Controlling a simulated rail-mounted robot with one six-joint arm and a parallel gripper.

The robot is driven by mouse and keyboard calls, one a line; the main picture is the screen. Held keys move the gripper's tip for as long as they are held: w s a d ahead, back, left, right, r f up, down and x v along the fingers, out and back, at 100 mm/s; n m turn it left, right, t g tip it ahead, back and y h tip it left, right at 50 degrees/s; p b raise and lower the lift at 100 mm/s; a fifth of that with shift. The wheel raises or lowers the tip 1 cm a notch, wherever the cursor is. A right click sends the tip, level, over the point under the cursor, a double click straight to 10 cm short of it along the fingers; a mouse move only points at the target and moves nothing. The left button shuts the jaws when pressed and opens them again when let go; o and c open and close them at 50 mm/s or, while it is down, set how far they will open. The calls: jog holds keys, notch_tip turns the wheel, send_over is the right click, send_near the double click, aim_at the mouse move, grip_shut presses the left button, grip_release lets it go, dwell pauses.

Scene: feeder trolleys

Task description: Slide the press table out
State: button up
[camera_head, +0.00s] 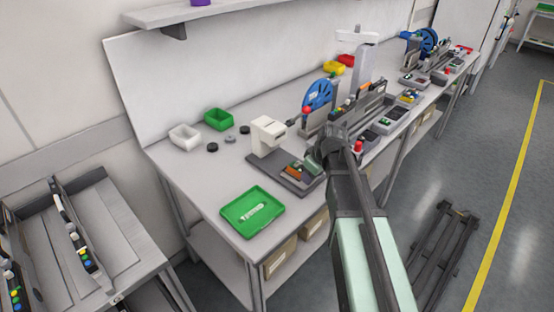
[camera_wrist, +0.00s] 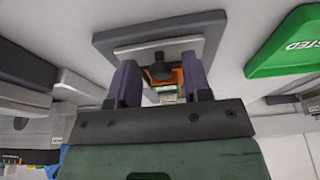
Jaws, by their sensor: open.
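The white press (camera_head: 268,134) stands on a dark grey base (camera_head: 268,174) on the workbench. An orange piece and a green board (camera_head: 306,168) lie at the right part of that base. My gripper (camera_head: 318,152) is over the right side of the base, and its fingertips are hard to make out there. In the wrist view my gripper (camera_wrist: 160,82) is open, with one finger on each side of a black knob (camera_wrist: 160,72). The knob stands before a light grey plate (camera_wrist: 152,50). An orange piece (camera_wrist: 178,77) shows behind it. Contact with the knob cannot be told.
White (camera_head: 186,137) and green (camera_head: 218,118) bins stand behind.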

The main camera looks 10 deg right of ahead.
notch_tip(320, 180, up, 7)
jog(key=w+a+p, duration=0.1)
jog(key=p, duration=0.6)
jog(key=shift+w, duration=0.35)
